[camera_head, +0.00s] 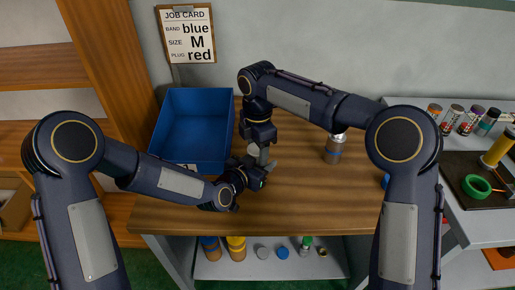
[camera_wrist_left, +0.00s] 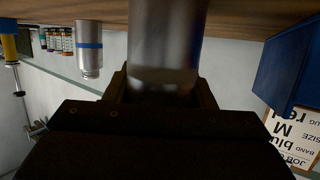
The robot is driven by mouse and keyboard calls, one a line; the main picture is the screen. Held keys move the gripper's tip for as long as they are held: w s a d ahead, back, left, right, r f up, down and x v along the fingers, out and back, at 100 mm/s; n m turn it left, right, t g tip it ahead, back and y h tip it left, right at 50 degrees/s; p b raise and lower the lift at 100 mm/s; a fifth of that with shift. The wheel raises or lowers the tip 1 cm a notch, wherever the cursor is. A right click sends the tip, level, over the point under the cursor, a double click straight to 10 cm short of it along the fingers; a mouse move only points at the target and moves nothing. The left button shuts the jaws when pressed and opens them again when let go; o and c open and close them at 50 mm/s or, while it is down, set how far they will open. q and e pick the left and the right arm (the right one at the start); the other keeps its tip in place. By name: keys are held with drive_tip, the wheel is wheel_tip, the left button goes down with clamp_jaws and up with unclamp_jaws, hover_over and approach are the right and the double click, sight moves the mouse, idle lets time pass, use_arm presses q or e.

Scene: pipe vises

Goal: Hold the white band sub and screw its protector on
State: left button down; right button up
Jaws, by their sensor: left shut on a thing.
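My left gripper (camera_head: 258,177) is shut on a grey metal sub. In the left wrist view that sub (camera_wrist_left: 165,45) stands between the jaws, blurred and close. No clear band colour shows on it, and its far end is out of frame. My right gripper (camera_head: 262,150) points down from above, right over the left gripper at the sub. Whether its fingers hold a protector is too small and covered to tell. A second metal sub with a blue band (camera_head: 333,152) stands upright on the table to the right, and also shows in the left wrist view (camera_wrist_left: 89,47).
A blue bin (camera_head: 194,125) stands at the back left of the wooden table (camera_head: 305,200). A job card (camera_head: 187,35) on the wall reads blue, M, red. Several small cylinders and a green ring (camera_head: 476,186) are on the right bench. Caps and parts lie on the shelf below.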

use_arm(q)
drive_tip(key=shift+a, duration=0.1)
use_arm(e)
drive_tip(key=o, duration=0.4)
drive_tip(key=shift+r, duration=2.3)
drive_tip(key=shift+o, duration=0.3)
drive_tip(key=o, duration=0.5)
drive_tip(key=shift+o, duration=0.2)
wheel_tip(320, 180, up, 12)
